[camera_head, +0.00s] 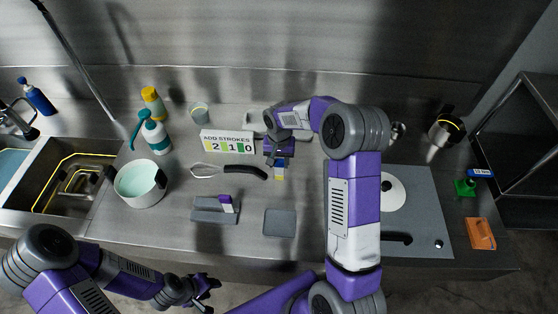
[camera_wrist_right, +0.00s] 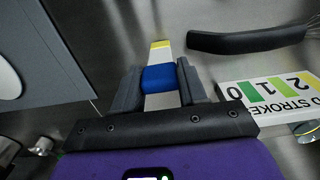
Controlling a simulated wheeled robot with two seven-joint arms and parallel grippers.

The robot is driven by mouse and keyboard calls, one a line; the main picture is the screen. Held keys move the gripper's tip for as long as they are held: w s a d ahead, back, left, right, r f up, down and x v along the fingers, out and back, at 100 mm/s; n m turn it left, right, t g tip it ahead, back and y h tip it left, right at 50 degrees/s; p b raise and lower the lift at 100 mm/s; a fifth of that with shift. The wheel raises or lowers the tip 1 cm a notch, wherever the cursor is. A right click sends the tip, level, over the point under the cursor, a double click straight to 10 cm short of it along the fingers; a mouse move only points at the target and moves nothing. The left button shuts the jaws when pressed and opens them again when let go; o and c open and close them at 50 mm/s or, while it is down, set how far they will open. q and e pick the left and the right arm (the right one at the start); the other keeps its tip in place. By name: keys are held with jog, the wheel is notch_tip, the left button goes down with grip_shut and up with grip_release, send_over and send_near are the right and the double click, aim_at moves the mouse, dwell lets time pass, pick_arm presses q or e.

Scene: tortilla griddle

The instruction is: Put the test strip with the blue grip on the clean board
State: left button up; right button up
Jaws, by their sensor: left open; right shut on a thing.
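My right gripper (camera_head: 279,160) is shut on the blue grip (camera_wrist_right: 158,78) of a test strip. The strip is pale with a yellow end (camera_wrist_right: 160,46), which points away from the gripper in the right wrist view and toward the front of the counter in the head view (camera_head: 280,177). An empty grey board (camera_head: 279,222) lies on the counter in front of it. Another grey board (camera_head: 205,215) to its left carries a strip with a purple grip (camera_head: 226,203). My left gripper (camera_head: 204,290) is open and empty at the counter's front edge.
A sign reading "ADD STROKES 210" (camera_head: 227,143), a black-handled whisk (camera_head: 240,172) and a white pot (camera_head: 140,182) stand left of the right gripper. The griddle (camera_head: 427,205) lies right of my right arm. An orange block (camera_head: 480,233) is further right.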

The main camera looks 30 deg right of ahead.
jog(key=shift+f, duration=0.1)
jog(key=o, duration=0.5)
jog(key=shift+f, duration=0.1)
jog(key=o, duration=0.5)
jog(key=shift+r, duration=0.2)
notch_tip(320, 180, up, 12)
jog(key=shift+r+p, duration=0.1)
jog(key=shift+p, duration=0.2)
